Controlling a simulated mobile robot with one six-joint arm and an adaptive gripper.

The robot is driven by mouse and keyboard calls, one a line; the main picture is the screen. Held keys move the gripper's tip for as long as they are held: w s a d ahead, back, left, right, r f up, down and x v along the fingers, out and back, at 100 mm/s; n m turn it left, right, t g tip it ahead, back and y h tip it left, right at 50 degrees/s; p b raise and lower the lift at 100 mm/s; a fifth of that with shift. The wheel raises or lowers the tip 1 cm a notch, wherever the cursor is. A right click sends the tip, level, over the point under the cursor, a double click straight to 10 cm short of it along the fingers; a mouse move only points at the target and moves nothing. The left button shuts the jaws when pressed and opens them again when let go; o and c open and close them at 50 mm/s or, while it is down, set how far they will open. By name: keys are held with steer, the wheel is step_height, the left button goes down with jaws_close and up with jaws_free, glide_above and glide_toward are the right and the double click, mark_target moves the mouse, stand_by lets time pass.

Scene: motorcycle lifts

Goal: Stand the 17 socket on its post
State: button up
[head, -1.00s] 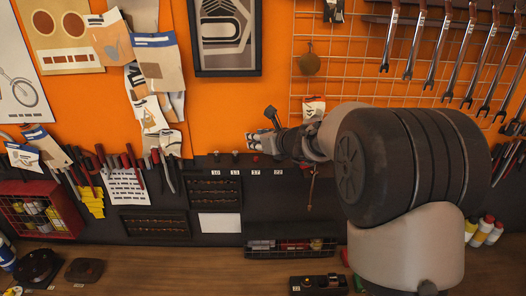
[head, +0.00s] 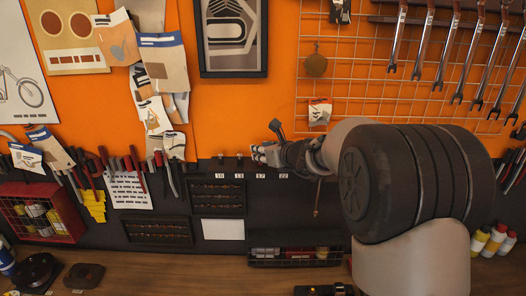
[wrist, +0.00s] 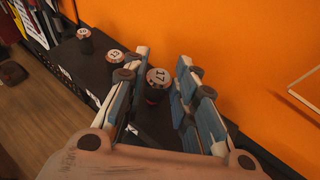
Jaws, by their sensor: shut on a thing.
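The 17 socket (wrist: 158,77) is a dark socket with a copper-coloured top marked 17, seen upright between my two fingers in the wrist view. My gripper (wrist: 157,84) is shut on it. In the head view my gripper (head: 259,154) is at the dark rail, just above the label 17 (head: 260,177). The socket and its post are hidden there by my fingers. I cannot tell whether the socket's base is on the post or just above it.
The 13 socket (wrist: 116,58) and 10 socket (wrist: 84,34) stand on the rail beside my left finger. The orange wall (wrist: 220,30) is close behind. A wire grid with hanging wrenches (head: 440,50) is to the right. The workbench (head: 190,272) lies below.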

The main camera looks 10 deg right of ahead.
steer(key=shift+f+b, duration=0.8)
steer(key=shift+b, duration=0.15)
stand_by(0.9)
steer(key=o, duration=1.1)
steer(key=shift+o, duration=0.2)
steer(key=shift+s, duration=0.15)
steer(key=v, duration=1.2)
